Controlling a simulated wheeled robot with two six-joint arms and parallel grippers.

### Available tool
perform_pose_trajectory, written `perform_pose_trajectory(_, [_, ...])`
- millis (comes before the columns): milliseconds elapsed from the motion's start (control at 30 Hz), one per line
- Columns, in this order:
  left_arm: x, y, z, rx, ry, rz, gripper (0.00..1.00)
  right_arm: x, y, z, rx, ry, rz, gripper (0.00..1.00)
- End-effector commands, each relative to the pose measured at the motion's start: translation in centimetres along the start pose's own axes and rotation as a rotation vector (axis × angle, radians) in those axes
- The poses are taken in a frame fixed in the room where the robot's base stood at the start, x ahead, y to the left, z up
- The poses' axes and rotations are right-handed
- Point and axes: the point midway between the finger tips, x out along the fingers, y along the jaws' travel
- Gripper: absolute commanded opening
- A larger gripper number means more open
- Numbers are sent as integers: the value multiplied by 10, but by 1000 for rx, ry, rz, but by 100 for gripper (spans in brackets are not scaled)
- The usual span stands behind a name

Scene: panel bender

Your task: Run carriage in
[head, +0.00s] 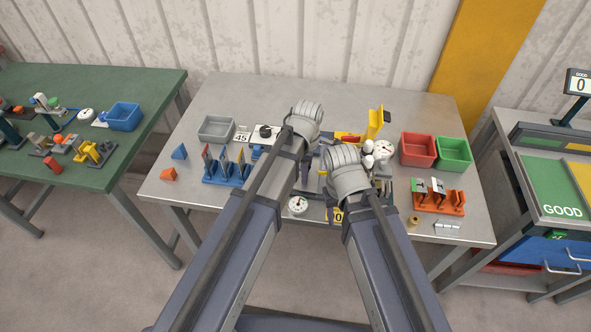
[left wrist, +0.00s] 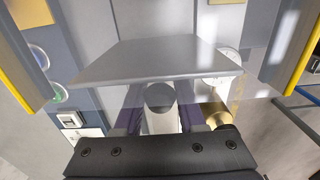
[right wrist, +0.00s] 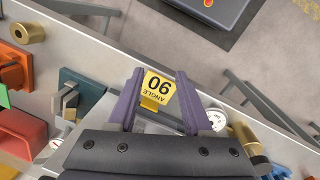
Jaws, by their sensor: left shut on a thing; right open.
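My left gripper (left wrist: 160,98) is shut on a grey round-ended handle (left wrist: 159,122), which stands between its purple fingers in the left wrist view. A flat grey metal sheet (left wrist: 155,58) lies just beyond the handle, between two yellow-edged side parts. I cannot tell which part is the carriage; my arms hide much of the bender in the head view. My right gripper (right wrist: 160,78) is open and empty at the table's front edge. A yellow angle card reading 90 (right wrist: 157,88) shows between its fingers, apparently below them; it also shows in the head view (head: 338,215).
On the grey table (head: 365,98), red (head: 418,150) and green (head: 454,154) bins stand right of the bender. An orange rack (head: 438,202) is in front of them. A blue rack (head: 226,172) and grey bin (head: 216,129) are at left. A dial (head: 298,205) sits near the front edge.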

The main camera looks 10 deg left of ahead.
Motion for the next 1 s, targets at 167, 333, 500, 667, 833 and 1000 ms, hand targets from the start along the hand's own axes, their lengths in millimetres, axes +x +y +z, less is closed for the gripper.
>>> perform_pose_trajectory(167, [0, 0, 8, 1, -3, 0, 0, 0, 0, 0, 0, 0, 0, 50])
perform_pose_trajectory(333, [0, 0, 8, 2, -4, 0, 44, 0, 0, 0, 0, 0, 0, 50])
perform_pose_trajectory(500, [0, 0, 7, 1, -3, 0, 63, 0, 0, 0, 0, 0, 0, 50])
perform_pose_trajectory(667, [0, 0, 7, 1, -1, 0, 64, 0, 0, 0, 0, 0, 0, 50])
perform_pose_trajectory(833, [-2, 0, 6, 0, -1, 0, 64, -2, 0, 0, 0, 0, 0, 50])
perform_pose_trajectory(1000, [-11, 0, 6, 0, -1, 0, 64, -11, 1, 1, 0, 0, 0, 50])
